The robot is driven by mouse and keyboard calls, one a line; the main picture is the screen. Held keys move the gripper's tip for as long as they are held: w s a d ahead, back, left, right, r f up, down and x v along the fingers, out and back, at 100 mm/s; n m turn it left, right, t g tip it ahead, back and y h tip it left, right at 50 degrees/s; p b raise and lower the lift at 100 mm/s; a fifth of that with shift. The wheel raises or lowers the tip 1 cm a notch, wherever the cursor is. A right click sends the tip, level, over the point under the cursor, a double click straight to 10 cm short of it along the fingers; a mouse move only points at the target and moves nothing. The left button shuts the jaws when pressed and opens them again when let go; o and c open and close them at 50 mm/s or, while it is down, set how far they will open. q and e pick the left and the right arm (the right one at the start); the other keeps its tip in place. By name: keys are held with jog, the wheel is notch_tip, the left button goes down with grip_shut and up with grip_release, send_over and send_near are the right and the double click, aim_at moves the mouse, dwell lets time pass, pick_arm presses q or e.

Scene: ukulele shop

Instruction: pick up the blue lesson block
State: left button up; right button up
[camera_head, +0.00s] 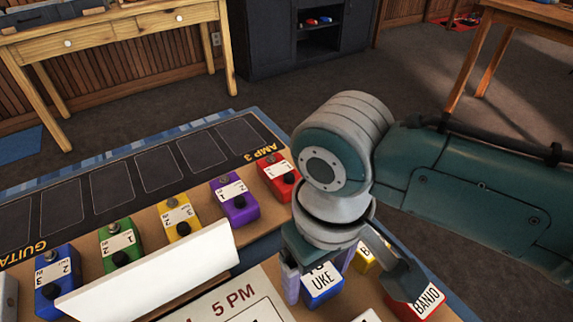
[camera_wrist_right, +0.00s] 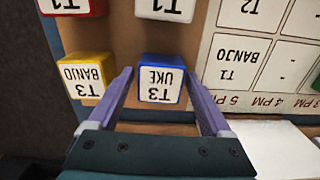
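The blue lesson block (camera_head: 322,287) has a white top reading UKE and sits on the tan board. In the right wrist view the same blue block (camera_wrist_right: 161,82) reads T3 UKE. My right gripper (camera_wrist_right: 160,74) is open, with one finger on each side of the block and a narrow gap at both sides. In the head view my right gripper (camera_head: 345,280) points down over the block and partly hides it. I cannot tell how far down the fingertips reach. My left gripper is not in view.
A yellow BANJO block (camera_wrist_right: 88,76) stands close beside the left finger. A red BANJO block (camera_head: 418,302) is at the right in the head view. A schedule sheet (camera_wrist_right: 245,62) lies alongside. A white slanted panel (camera_head: 150,275) and several coloured pedals (camera_head: 235,202) are to the left.

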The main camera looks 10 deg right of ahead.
jog(key=c, duration=1.2)
